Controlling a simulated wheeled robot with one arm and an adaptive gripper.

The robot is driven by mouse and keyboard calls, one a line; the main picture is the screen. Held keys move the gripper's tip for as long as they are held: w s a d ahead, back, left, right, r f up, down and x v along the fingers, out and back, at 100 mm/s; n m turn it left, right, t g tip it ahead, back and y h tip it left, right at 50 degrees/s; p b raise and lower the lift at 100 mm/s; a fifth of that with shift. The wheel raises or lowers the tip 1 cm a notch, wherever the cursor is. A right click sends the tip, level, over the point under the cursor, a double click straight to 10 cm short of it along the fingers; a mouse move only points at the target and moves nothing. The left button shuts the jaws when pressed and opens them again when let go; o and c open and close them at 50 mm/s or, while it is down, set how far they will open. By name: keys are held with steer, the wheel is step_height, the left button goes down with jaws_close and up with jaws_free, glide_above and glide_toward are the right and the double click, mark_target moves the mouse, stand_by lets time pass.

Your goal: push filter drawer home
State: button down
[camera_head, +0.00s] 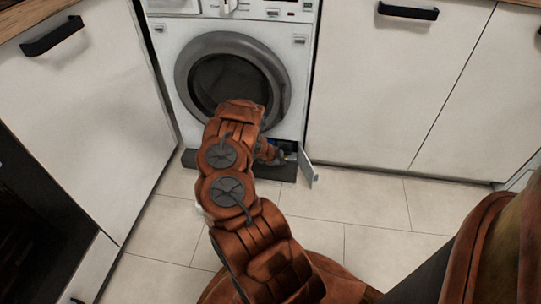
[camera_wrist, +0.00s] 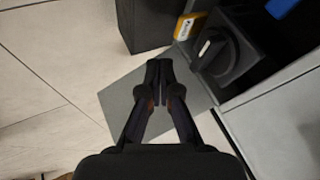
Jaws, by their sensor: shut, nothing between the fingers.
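The washing machine (camera_head: 232,75) has a small opening at its lower right, with a hinged flap (camera_head: 307,168) standing open beside it. In the wrist view, the filter drawer appears to be the dark block with a round face and pale mark (camera_wrist: 228,50), in the recess at upper right. How far it sticks out is unclear. My gripper (camera_wrist: 160,72) is shut and empty, its tips left of and apart from that round face. In the head view my gripper (camera_head: 272,156) is small, partly hidden by my arm, near the opening. A grey panel (camera_wrist: 118,98), perhaps the flap, lies behind the fingers.
A dark plinth (camera_head: 240,172) runs under the machine. An orange-yellow label (camera_wrist: 186,26) and a blue part (camera_wrist: 280,6) show near the recess. White cupboards (camera_head: 385,85) flank the machine. The tiled floor (camera_head: 375,205) in front is clear.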

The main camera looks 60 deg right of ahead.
steer(key=p+v, duration=0.3)
steer(key=v, duration=0.7)
steer(key=s+d+f+m+g+h+b, duration=0.1)
steer(key=s+d+h, duration=0.2)
steer(key=s+h, duration=0.15)
steer(key=s+d+f+g+h, duration=0.1)
steer(key=s+d+f+h, duration=0.15)
steer(key=s, duration=0.35)
steer(key=w+a+f+t+h+b, duration=0.2)
steer(key=w+a+f+t, duration=0.3)
steer(key=a+f+t, duration=0.45)
steer(key=shift+t, duration=0.95)
steer(key=b+x, duration=0.1)
steer(key=x, duration=0.4)
steer(key=r+b+x, duration=0.1)
steer(key=x, duration=0.4)
steer(key=b+x, duration=0.2)
steer(key=x, duration=0.3)
steer(key=shift+s+d+r, duration=0.3)
steer(key=shift+s+r, duration=0.05)
steer(key=shift+w, duration=0.1)
